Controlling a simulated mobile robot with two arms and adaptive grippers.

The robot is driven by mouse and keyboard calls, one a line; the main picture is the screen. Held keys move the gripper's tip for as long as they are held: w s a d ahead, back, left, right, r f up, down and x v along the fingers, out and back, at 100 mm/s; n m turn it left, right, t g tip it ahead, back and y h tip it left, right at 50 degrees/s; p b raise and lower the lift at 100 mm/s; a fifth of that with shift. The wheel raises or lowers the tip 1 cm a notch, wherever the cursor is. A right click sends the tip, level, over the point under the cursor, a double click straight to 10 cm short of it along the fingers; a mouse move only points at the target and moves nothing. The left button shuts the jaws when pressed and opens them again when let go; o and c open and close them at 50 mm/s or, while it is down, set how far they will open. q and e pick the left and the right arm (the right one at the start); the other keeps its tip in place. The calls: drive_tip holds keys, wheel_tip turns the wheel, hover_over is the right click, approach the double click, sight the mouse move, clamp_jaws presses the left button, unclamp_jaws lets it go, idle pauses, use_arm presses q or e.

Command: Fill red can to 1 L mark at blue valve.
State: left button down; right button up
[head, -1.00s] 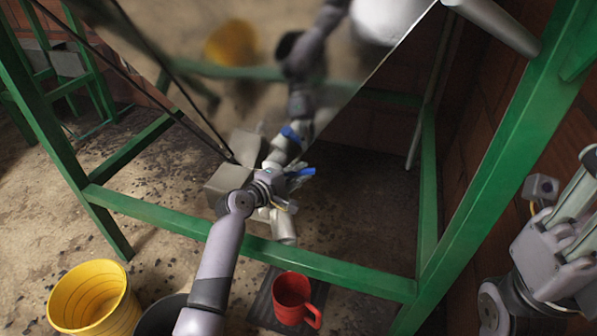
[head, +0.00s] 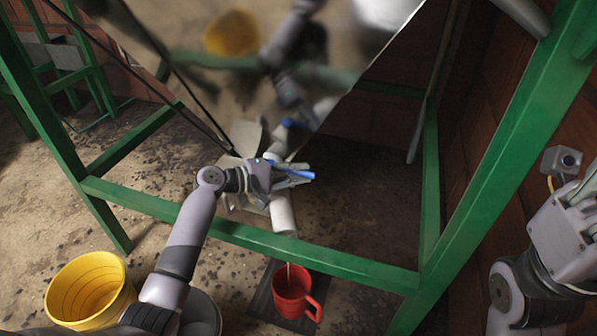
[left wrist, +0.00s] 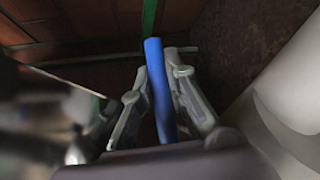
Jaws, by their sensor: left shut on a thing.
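The red can (head: 292,297) stands upright on a dark mat (head: 262,298) below the white spout pipe (head: 282,213). A thin pale stream (head: 288,272) runs from the spout's mouth down into the can. The water level and the 1 L mark cannot be made out. My left gripper (head: 300,174) is shut on the blue valve handle (head: 291,168) above the spout. In the left wrist view the blue handle (left wrist: 158,80) lies between the two fingers. My right gripper (head: 580,192) is at the right edge, far from the can; its jaw state is unclear.
A green frame bar (head: 240,238) crosses between my left arm and the can, with a green post (head: 495,170) at right. A yellow bucket (head: 90,292) stands at the lower left. A shiny sloping metal panel (head: 330,75) hangs above the valve.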

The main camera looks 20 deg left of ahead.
use_arm(q)
drive_tip(key=c, duration=1.8)
unclamp_jaws()
drive_tip(key=shift+c, duration=0.2)
drive_tip(key=shift+s+a, duration=0.35)
drive_tip(key=shift+a, duration=0.05)
drive_tip(key=v, duration=1.1)
drive_tip(key=shift+r, duration=0.1)
